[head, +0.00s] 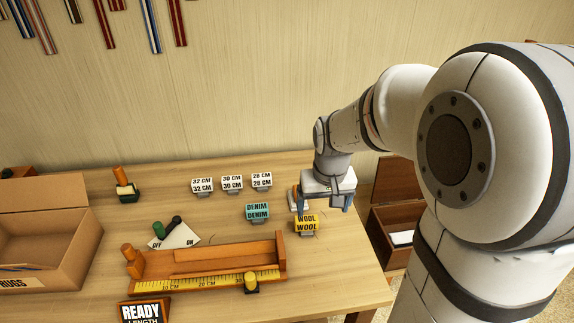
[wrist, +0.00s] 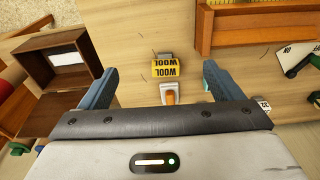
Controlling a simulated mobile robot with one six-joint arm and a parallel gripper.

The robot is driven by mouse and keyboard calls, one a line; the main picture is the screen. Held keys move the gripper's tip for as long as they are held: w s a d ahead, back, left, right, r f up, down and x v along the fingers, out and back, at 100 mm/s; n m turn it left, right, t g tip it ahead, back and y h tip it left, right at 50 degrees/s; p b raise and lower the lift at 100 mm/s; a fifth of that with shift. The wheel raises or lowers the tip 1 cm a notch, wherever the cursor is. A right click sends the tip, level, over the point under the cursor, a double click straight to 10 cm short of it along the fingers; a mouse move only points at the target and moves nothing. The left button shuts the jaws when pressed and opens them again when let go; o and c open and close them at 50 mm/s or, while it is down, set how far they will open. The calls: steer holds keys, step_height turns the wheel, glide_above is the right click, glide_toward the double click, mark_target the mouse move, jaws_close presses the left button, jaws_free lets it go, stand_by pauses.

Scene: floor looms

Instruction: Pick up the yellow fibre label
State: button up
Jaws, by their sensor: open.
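The yellow fibre label (head: 307,222), marked WOOL, stands on the table near its right side, in a small grey holder. In the wrist view the label (wrist: 165,70) appears between the two fingers, with its grey holder beside it. My gripper (head: 328,204) is open with nothing in it, pointing down just behind and to the right of the label. In the wrist view the blue-grey fingers of my gripper (wrist: 161,70) are spread wide on either side of the label, not visibly touching it. Their exact height above it cannot be told.
An orange-handled tool (wrist: 170,98) stands close behind the label. A teal DENIM label (head: 257,211) is to its left, with white length labels (head: 231,184) behind. A wooden measuring tray (head: 215,262) lies in front. A brown box (head: 392,232) sits beyond the table's right edge.

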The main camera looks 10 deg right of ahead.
steer(key=shift+o, duration=0.6)
steer(key=w+f+p, duration=0.1)
steer(key=w+f, duration=0.5)
steer(key=w, duration=0.2)
steer(key=shift+w+g+p, duration=0.25)
steer(key=shift+g+p, duration=0.05)
steer(key=shift+g, duration=0.1)
steer(key=p, duration=0.1)
glide_above(307, 219)
steer(key=shift+g, duration=0.3)
steer(key=f, duration=0.7)
steer(key=shift+s+d, duration=0.25)
steer(key=shift+s, duration=0.1)
steer(key=shift+w+f, duration=0.15)
steer(key=shift+f, duration=0.25)
steer(key=shift+w+a+f+p, duration=0.15)
steer(key=shift+f+p, duration=0.35)
steer(key=shift+f, duration=1.5)
steer(key=shift+w+a+f+p, duration=0.15)
steer(key=shift+f+p, duration=0.3)
steer(key=shift+f, duration=1.5)
steer(key=shift+c, duration=0.4)
steer(key=c, duration=1)
